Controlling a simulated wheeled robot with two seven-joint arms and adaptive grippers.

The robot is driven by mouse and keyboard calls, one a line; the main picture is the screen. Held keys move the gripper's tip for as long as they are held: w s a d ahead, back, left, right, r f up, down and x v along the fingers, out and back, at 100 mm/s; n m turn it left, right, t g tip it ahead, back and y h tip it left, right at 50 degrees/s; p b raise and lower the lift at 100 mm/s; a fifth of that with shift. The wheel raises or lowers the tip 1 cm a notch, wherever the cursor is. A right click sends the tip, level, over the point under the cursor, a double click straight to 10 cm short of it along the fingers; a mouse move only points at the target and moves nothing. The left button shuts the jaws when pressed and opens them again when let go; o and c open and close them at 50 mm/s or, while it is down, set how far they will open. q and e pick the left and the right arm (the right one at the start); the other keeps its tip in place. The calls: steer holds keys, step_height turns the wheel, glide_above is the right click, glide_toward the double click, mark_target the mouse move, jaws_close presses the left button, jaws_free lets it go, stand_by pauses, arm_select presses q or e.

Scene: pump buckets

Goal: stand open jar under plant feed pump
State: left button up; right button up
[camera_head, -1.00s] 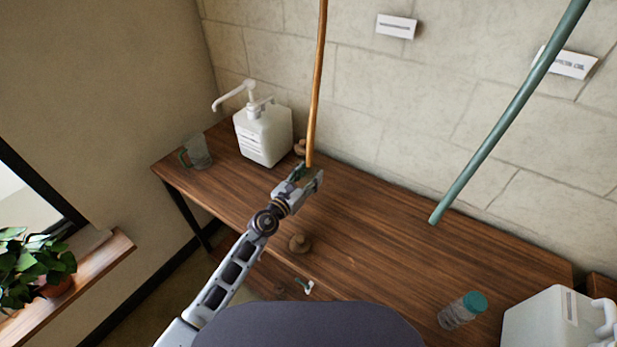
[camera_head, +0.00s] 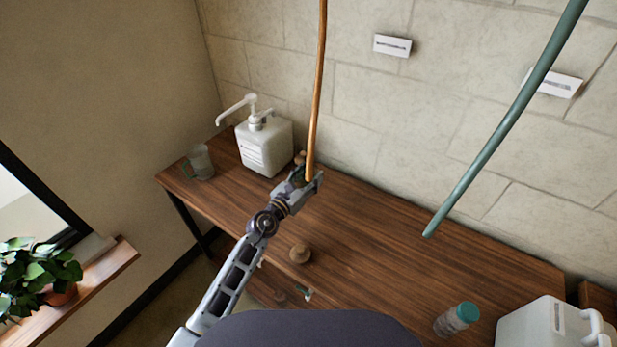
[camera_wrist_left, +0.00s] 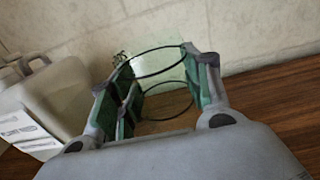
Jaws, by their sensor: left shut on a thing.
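My left gripper (camera_head: 307,183) is shut on a clear, open glass jar (camera_wrist_left: 165,62), held between its green-padded fingers in the left wrist view. The jar's round rim and base show as dark rings, and it looks empty. In the head view the jar is hard to make out behind the fingers. A white pump bucket (camera_head: 264,147) stands at the back left of the table, left of my gripper, its spout pointing left. It also shows at the left of the wrist view (camera_wrist_left: 45,105). Its label is too small to read. My right gripper is not in view.
A clear cup (camera_head: 200,163) stands left of the bucket. A teal-lidded jar (camera_head: 457,320) and a white jug (camera_head: 545,325) are at the right. A brown knob-like object (camera_head: 300,253) lies near the front edge. An orange pole (camera_head: 317,90) and green pole (camera_head: 505,125) hang above. The table's middle is clear.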

arm_select(q)
steer(key=shift+r, duration=0.15)
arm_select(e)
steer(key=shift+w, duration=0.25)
arm_select(q)
steer(key=shift+w+a+r, duration=0.1)
steer(key=shift+w+r, duration=0.1)
steer(key=shift+r, duration=0.15)
steer(key=shift+w+a+r, duration=0.1)
steer(key=shift+r, duration=0.1)
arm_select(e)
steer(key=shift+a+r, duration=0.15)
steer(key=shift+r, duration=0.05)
